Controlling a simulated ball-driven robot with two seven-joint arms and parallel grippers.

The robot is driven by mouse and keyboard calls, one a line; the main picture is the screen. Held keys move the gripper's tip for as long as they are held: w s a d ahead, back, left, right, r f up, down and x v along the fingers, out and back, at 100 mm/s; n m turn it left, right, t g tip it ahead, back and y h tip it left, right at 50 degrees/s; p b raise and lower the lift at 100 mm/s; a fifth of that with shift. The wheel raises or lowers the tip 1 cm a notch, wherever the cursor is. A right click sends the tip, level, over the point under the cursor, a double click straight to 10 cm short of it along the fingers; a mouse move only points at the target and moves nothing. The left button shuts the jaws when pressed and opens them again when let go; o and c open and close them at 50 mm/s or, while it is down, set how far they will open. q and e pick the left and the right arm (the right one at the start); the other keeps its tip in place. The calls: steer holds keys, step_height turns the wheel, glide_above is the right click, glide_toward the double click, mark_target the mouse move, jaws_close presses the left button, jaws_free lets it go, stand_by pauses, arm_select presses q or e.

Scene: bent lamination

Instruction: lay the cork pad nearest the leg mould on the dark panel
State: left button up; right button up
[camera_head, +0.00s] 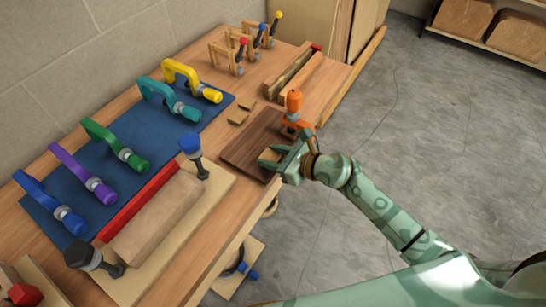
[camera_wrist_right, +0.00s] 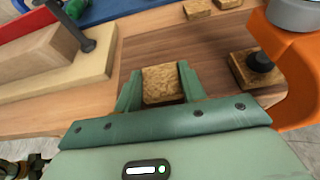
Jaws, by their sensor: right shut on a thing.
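The dark panel (camera_head: 243,152) is a brown board at the bench's right edge; it also shows in the right wrist view (camera_wrist_right: 213,62). My right gripper (camera_head: 270,156) is low over its near part. In the right wrist view the gripper (camera_wrist_right: 160,86) is shut on a cork pad (camera_wrist_right: 163,84), a tan speckled block between its green fingers. I cannot tell whether that pad touches the panel. Two loose cork pads (camera_head: 238,117) lie on the bench beyond the panel. Another cork pad (camera_wrist_right: 245,70) sits under the orange clamp's foot. My left gripper is not in view.
The orange clamp (camera_head: 294,102) stands close beside my right gripper. A wooden block with a red strip (camera_head: 140,203) lies on a pale board with clamps at left. Several coloured clamps lie on a blue mat (camera_head: 135,122). Wooden bars (camera_head: 300,78) lie beyond the panel.

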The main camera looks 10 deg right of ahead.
steer(key=shift+r, duration=0.15)
steer(key=shift+s, duration=0.1)
steer(key=o, duration=0.9)
steer(key=shift+f, duration=0.2)
steer(key=shift+r, duration=0.3)
steer(key=p+v, duration=0.2)
steer(key=v, duration=1)
steer(key=shift+f, duration=0.2)
